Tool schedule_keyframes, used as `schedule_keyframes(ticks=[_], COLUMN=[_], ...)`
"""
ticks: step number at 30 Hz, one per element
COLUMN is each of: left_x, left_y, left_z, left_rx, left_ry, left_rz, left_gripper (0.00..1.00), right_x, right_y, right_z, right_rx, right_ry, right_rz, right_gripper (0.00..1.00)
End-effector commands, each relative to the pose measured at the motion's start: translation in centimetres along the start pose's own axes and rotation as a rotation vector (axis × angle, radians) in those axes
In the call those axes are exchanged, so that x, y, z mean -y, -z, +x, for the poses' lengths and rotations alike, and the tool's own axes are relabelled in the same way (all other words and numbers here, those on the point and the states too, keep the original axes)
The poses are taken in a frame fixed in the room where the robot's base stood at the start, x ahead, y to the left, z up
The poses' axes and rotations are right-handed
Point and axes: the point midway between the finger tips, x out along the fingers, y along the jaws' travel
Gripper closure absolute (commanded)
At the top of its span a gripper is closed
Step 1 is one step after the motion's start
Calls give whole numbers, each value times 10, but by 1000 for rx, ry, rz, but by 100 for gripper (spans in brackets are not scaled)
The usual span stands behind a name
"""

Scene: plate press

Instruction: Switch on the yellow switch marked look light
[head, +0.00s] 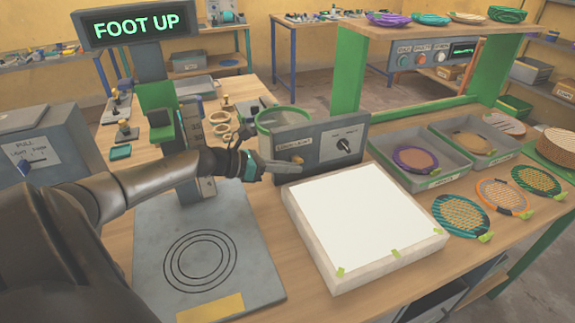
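A grey control box (322,148) stands at the back edge of the light box and carries a labelled yellow switch (297,158) on its left and a black knob (344,145) on its right. The label over the switch is too small to read surely. My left gripper (296,168) reaches in from the left with its fingers together, right at the switch's lower side. I cannot tell whether it touches the switch. The light box (362,222) has a plain white top; I cannot tell if it is lit. My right gripper is not in view.
A press (197,150) with a ringed base plate (200,260) and a "FOOT UP" sign (135,24) stands at left. A green-rimmed container (283,118) sits behind the control box. Grey trays (436,182) and several round meshes (461,215) lie at right.

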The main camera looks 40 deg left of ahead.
Motion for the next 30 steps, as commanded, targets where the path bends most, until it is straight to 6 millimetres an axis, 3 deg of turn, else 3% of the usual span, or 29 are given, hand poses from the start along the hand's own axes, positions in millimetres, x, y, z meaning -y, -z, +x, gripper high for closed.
schedule_keyframes(ticks=[1,3,21,30], left_x=[-4,-4,-2,-2], left_y=[-16,-16,-3,0], left_z=[-2,-4,-61,-73], left_rx=[27,27,3,0], left_ry=[-6,-6,-1,0], left_rz=[10,11,-1,-1], left_gripper=[100,100,100,100], right_x=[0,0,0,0], right_y=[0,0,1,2], right_z=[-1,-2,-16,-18], right_rx=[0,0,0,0], right_ry=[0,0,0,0], right_rz=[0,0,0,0], right_gripper=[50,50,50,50])
